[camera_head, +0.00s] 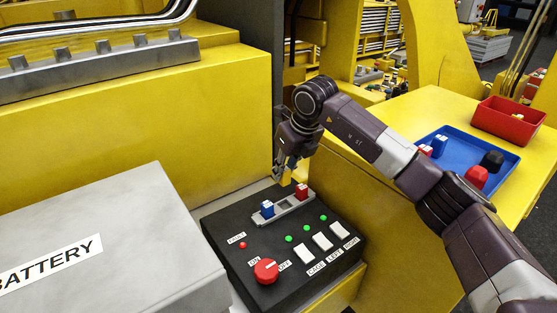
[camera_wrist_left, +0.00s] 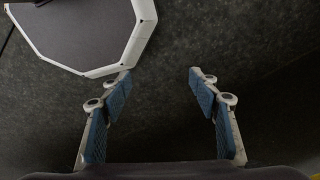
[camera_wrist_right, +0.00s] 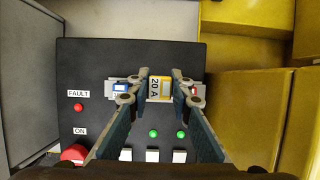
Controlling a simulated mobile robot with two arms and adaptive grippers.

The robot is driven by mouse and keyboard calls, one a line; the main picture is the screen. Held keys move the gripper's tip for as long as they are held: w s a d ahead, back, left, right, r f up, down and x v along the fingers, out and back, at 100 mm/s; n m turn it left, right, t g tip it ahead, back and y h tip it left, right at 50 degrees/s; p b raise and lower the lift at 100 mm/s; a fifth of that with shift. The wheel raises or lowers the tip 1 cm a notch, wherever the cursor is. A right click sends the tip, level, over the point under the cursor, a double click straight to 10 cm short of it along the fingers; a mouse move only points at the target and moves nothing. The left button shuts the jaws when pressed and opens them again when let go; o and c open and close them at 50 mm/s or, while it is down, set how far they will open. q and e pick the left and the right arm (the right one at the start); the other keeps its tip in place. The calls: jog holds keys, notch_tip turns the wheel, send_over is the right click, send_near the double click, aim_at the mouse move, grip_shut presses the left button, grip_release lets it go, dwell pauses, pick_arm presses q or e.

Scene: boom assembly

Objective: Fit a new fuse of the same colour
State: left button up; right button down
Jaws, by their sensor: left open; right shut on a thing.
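The black control box (camera_head: 228,232) carries a grey fuse holder (camera_head: 285,208) with a blue fuse (camera_head: 267,208) on the left and a red fuse (camera_head: 301,191) on the right. The middle slot between them looks empty in the head view. My right gripper (camera_head: 285,172) is shut on a yellow fuse (camera_head: 287,181), held just above the holder. In the right wrist view the yellow fuse (camera_wrist_right: 160,88) reads "20 A" and hides the middle slot; the blue fuse (camera_wrist_right: 119,87) shows beside it. My left gripper (camera_wrist_left: 160,76) is open and empty above a dark floor.
A red knob (camera_head: 265,271), a red FAULT lamp (camera_head: 242,245), green lamps and white switches sit on the box. A grey battery (camera_head: 130,215) stands left. On the yellow ledge at right are a blue tray (camera_head: 457,135) with fuses and caps, and a red bin (camera_head: 505,122).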

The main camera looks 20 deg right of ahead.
aim_at(285, 185)
jog(key=shift+s, duration=0.1)
jog(key=shift+s+b, duration=0.35)
jog(key=shift+s, duration=0.75)
pick_arm(q)
jog(key=s+f, duration=0.2)
jog(key=s, duration=0.6)
pick_arm(e)
jog(key=shift+s+f+b, duration=0.25)
jog(key=shift+f+b, duration=0.1)
jog(key=shift+f, duration=0.4)
jog(key=x, duration=0.2)
jog(key=shift+w+d+f+b, duration=0.1)
jog(key=shift+w+f+b, duration=0.1)
jog(key=shift+f+b, duration=0.15)
jog(key=shift+w+f, duration=0.1)
jog(key=shift+f, duration=0.4)
jog(key=shift+s+r, duration=0.1)
jog(key=shift+s, duration=0.1)
jog(key=shift+w+f+b, duration=0.15)
jog(key=shift+f+b, duration=0.3)
jog(key=shift+b, duration=0.25)
pick_arm(q)
jog(key=w, duration=0.1)
jog(key=w+f, duration=0.1)
jog(key=w, duration=0.2)
jog(key=shift+w+a+f, duration=0.2)
jog(key=shift+w+f, duration=0.05)
jog(key=shift+w, duration=0.1)
jog(key=shift+s+f, duration=0.1)
jog(key=shift+s, duration=0.25)
